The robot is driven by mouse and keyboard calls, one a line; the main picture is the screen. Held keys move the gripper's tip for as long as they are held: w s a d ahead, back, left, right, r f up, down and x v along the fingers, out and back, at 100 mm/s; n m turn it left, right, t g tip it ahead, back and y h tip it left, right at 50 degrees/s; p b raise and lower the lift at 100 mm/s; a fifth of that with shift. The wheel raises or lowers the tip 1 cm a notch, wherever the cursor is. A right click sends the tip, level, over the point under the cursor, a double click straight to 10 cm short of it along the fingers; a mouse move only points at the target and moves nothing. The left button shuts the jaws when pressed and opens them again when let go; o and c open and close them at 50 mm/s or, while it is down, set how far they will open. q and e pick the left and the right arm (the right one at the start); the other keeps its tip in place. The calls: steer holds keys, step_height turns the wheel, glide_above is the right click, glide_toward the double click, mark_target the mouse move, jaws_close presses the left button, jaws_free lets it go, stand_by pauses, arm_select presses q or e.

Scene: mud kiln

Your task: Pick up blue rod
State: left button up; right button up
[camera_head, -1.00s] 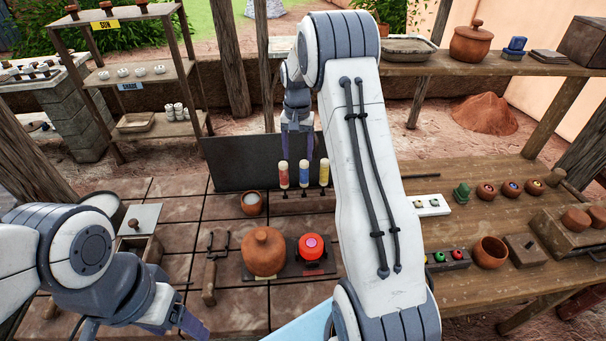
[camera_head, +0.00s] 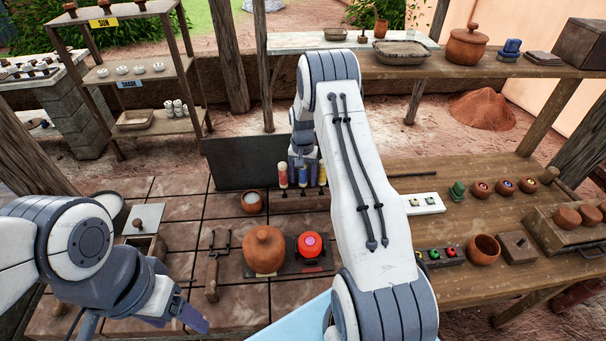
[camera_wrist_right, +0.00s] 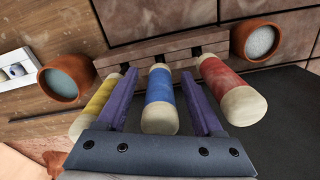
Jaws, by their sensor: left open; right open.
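The blue rod (camera_head: 303,175) has cream ends and stands in a low rack (camera_wrist_right: 160,55) on the tiled table. A red rod (camera_head: 283,175) and a yellow rod (camera_head: 322,174) stand on either side of it. My right gripper (camera_head: 304,163) is at the blue rod's upper part, coming from above and behind. In the right wrist view its open fingers lie on both sides of the blue rod (camera_wrist_right: 160,95), with gaps showing. The red rod (camera_wrist_right: 230,88) and yellow rod (camera_wrist_right: 95,105) are outside the fingers. My left gripper (camera_head: 142,324) is open and empty at the lower left.
A dark upright panel (camera_head: 245,162) stands behind the rack. A small clay cup (camera_head: 252,202) is beside the rods. A lidded clay pot (camera_head: 264,252) and a red button (camera_head: 310,245) are in front. My right arm hides part of the table.

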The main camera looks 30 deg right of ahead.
jaws_close()
steer(key=shift+r, duration=0.1)
steer(key=shift+r+b, duration=0.3)
steer(key=shift+r, duration=0.1)
step_height(320, 180, up, 8)
steer(key=b, duration=0.2)
steer(key=shift+r+b, duration=0.25)
steer(key=shift+b, duration=0.1)
steer(key=shift+r, duration=0.3)
